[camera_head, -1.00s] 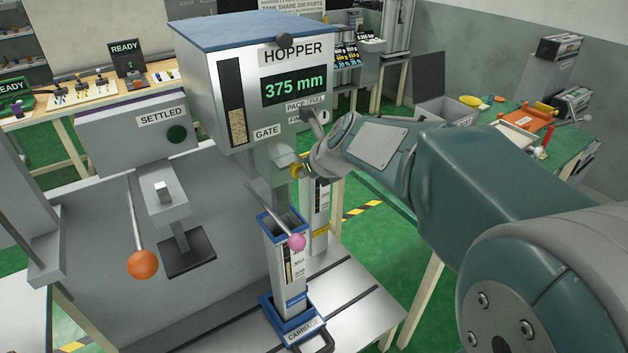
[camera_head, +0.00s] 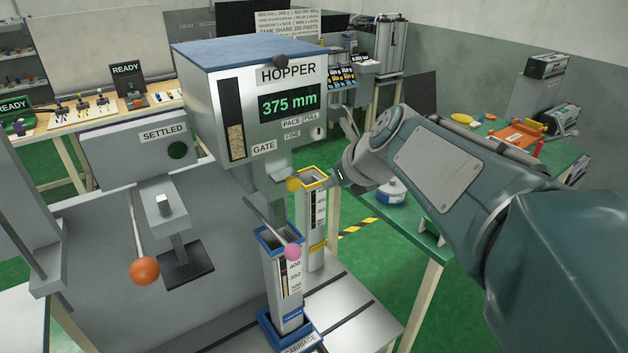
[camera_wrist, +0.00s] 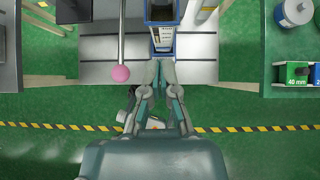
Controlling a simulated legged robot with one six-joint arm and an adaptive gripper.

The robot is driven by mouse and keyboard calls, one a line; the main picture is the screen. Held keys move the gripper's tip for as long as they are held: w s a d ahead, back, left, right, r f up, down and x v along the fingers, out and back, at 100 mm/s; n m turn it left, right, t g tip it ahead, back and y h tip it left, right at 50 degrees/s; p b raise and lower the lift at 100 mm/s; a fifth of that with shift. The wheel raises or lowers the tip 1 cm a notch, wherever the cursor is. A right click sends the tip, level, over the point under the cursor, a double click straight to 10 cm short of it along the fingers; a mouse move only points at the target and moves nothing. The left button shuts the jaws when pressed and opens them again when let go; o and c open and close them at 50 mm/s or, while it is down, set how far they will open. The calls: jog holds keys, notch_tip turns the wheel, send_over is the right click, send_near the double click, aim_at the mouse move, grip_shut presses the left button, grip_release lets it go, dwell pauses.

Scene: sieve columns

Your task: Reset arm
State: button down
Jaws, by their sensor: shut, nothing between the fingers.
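My gripper (camera_head: 336,178) is at the end of my teal arm, just right of the hopper's lower edge in the head view. It is small and partly hidden there. In the wrist view its fingers (camera_wrist: 160,64) are together and empty, close below the blue-rimmed column in the picture. The hopper (camera_head: 205,110) reads 375 mm. Below it, a blue-rimmed column (camera_head: 282,292) stands on the blue carriage (camera_head: 300,343). A yellow-rimmed column (camera_head: 314,230) stands behind it, near my gripper. I cannot tell whether my gripper touches it.
A lever with a pink ball (camera_head: 292,252) leans over the blue-rimmed column. A lever with an orange ball (camera_head: 145,271) hangs at left, below the SETTLED box (camera_head: 120,160). A green-topped table (camera_head: 418,238) with several items stands at right. The green floor below my gripper looks mostly clear.

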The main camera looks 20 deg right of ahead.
jog(key=shift+s+r, duration=0.2)
jog(key=s+a+f+n+g+h, duration=0.1)
jog(key=s+f+n, duration=0.3)
jog(key=s+n, duration=0.5)
jog(key=s+a+f+n+g+h, duration=0.1)
jog(key=s+f+n, duration=0.4)
jog(key=n, duration=1.8)
jog(key=s+h, duration=0.1)
jog(key=s, duration=0.4)
jog(key=shift+s+a+g, duration=0.2)
jog(key=shift+g, duration=0.1)
